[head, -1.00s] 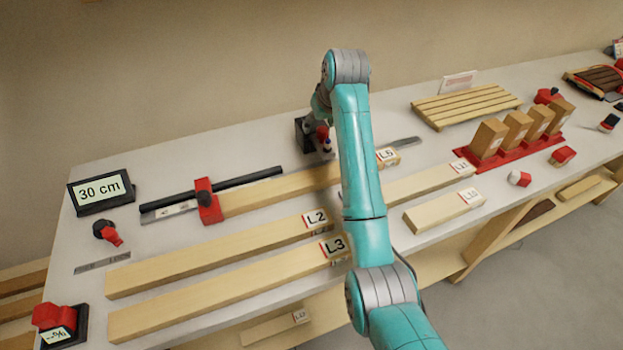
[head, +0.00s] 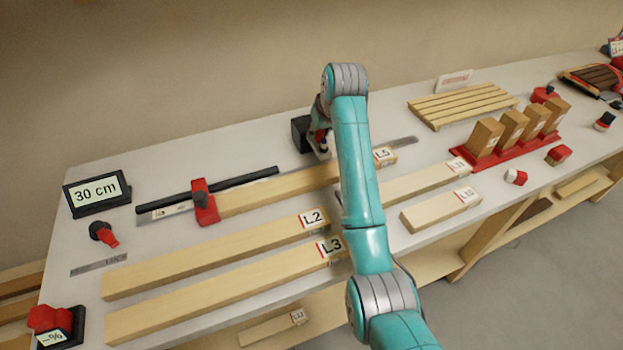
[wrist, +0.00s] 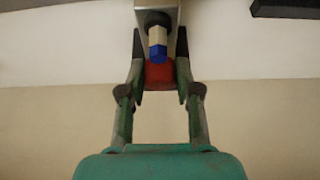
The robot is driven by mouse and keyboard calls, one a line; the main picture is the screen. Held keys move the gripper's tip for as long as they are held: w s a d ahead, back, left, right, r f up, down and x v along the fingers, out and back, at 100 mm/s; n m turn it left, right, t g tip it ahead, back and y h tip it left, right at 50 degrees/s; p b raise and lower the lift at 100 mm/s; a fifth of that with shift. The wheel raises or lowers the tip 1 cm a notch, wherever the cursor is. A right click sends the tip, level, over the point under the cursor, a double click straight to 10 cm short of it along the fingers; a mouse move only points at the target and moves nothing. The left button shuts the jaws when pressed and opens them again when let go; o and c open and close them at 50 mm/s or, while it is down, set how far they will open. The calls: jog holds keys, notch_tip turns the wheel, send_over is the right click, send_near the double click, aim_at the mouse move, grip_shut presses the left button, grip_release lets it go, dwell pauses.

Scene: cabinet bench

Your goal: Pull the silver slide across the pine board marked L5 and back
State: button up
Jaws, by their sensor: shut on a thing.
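The pine board marked L5 (head: 280,189) lies on the bench, its label at its right end. My gripper (head: 323,143) is at the board's far side, partly hidden behind my arm. In the wrist view my gripper (wrist: 160,45) is shut, its two fingers either side of the silver slide (wrist: 157,6). A black knob, a white-and-blue piece and a red block show between the fingers. The exact grip point is hard to see. Whether the slide touches the board is hidden.
A red stop (head: 203,203) sits at the board's left end beside a black rail (head: 235,181). Boards L2 (head: 220,257) and L3 (head: 220,295) lie in front. A 30 cm display (head: 97,193) stands left. A slatted rack (head: 462,105) and upright blocks (head: 513,127) stand right.

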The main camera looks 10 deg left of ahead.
jog(key=shift+s+d, duration=0.9)
jog(key=shift+s, duration=0.35)
jog(key=shift+s+d, duration=0.75)
jog(key=shift+s, duration=0.45)
jog(key=shift+s+d, duration=0.8)
jog(key=shift+s, duration=0.35)
jog(key=shift+w+a, duration=0.8)
jog(key=shift+w, duration=0.4)
jog(key=shift+w+a, duration=0.85)
jog(key=shift+w, duration=0.35)
jog(key=shift+w+a, duration=0.8)
jog(key=shift+w, duration=0.4)
jog(key=o, duration=1)
jog(key=shift+c, duration=0.2)
jog(key=shift+r, duration=4.55)
